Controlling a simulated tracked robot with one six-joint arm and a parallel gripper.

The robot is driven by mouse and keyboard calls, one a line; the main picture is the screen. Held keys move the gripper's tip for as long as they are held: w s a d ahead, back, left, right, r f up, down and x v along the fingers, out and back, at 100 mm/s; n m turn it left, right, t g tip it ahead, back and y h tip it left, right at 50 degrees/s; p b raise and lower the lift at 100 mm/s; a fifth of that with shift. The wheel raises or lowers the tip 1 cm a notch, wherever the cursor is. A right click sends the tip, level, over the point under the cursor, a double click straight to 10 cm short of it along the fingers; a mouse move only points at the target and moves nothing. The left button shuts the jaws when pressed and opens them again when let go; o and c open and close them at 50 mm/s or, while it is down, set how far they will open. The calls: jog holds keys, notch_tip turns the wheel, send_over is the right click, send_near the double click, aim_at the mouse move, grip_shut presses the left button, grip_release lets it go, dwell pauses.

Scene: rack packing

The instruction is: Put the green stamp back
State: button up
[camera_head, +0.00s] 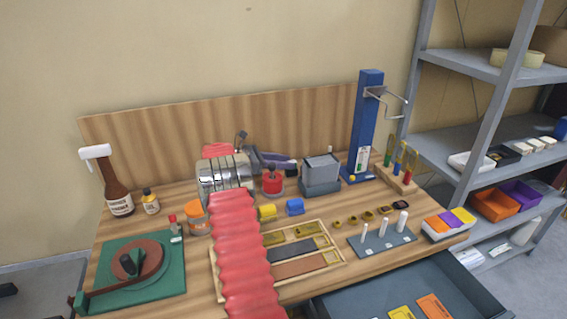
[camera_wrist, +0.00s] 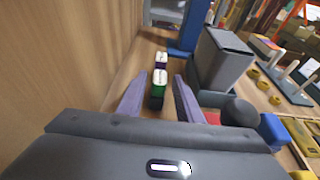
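In the wrist view the green stamp (camera_wrist: 158,90) is a dark upright block with a green band and a pale top, standing near the wooden back panel. My gripper (camera_wrist: 161,78) is open, its two purple-grey fingers on either side of the stamp in the picture, with a visible gap on each side. I cannot tell how deep the stamp sits between them. A similar purple-banded stamp (camera_wrist: 161,61) stands just beyond it. In the head view my gripper (camera_head: 284,162) is low behind the red canister and left of the grey bin; the green stamp is not clearly visible there.
A grey bin (camera_wrist: 222,58) stands close right of my fingers. The blue press column (camera_wrist: 190,25) rises ahead. A red canister (camera_head: 272,182), a wooden tray (camera_head: 334,258) and a peg plate (camera_head: 386,245) stand in front. The back panel (camera_head: 150,140) runs close along the left in the wrist view.

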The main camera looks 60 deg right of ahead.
jog(key=shift+o, duration=0.3)
jog(key=shift+r, duration=0.1)
jog(key=shift+w+a+r, duration=0.2)
jog(key=shift+w+a, duration=0.15)
jog(key=v, duration=1.1)
dwell(0.3)
